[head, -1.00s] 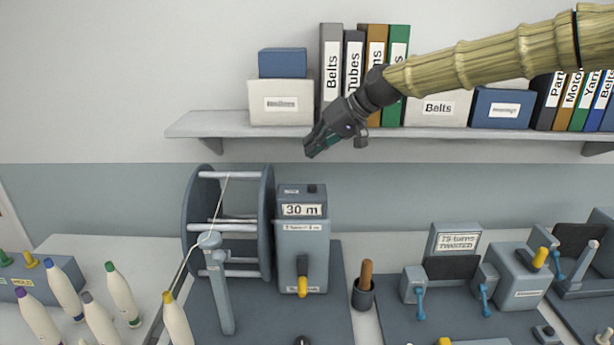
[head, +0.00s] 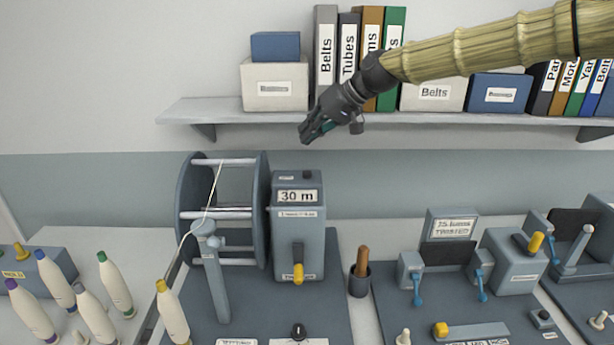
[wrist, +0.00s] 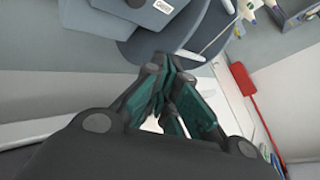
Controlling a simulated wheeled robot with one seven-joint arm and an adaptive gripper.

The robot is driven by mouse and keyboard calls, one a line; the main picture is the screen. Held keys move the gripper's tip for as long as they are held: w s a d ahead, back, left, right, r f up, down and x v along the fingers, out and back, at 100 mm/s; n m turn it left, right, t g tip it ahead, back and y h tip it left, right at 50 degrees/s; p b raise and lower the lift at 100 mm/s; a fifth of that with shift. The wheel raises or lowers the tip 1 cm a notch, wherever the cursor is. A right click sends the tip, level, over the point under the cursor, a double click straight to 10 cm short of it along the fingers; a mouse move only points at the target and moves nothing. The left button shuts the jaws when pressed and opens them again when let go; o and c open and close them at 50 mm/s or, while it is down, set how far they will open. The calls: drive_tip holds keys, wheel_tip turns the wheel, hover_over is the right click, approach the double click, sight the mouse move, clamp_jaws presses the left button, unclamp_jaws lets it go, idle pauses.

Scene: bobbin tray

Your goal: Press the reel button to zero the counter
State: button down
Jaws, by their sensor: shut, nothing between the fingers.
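The counter box (head: 312,235) is a grey upright unit with a display reading 30 m (head: 298,196). A small dark button (head: 308,174) sits on its top. A yellow-tipped lever (head: 298,272) hangs on its front. The grey reel (head: 265,205) stands just left of the box, with pale thread leading down from it. My gripper (head: 305,133) is above the box top, apart from the button, pointing down and left. Its fingers (wrist: 163,85) are closed and empty in the wrist view. The button cannot be made out in the wrist view.
The shelf (head: 230,112) with boxes and binders is behind my gripper. A cup with a wooden handle (head: 361,279) stands right of the box. Bobbins (head: 115,285) stand at the left. A black knob (head: 298,331) is in front. A red object (wrist: 243,78) shows in the wrist view.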

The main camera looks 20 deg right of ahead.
drive_tip(key=shift+f+b, duration=1.35)
drive_tip(key=shift+f, duration=1.75)
drive_tip(key=shift+f, duration=0.2)
drive_tip(key=shift+f, duration=0.2)
drive_tip(key=shift+f+b, duration=0.3)
drive_tip(key=shift+f, duration=0.2)
drive_tip(key=shift+r, duration=0.1)
drive_tip(key=shift+r+p, duration=0.6)
drive_tip(key=shift+r, duration=0.3)
drive_tip(key=shift+r, duration=0.1)
drive_tip(key=shift+r+p, duration=1.55)
drive_tip(key=shift+r, duration=0.8)
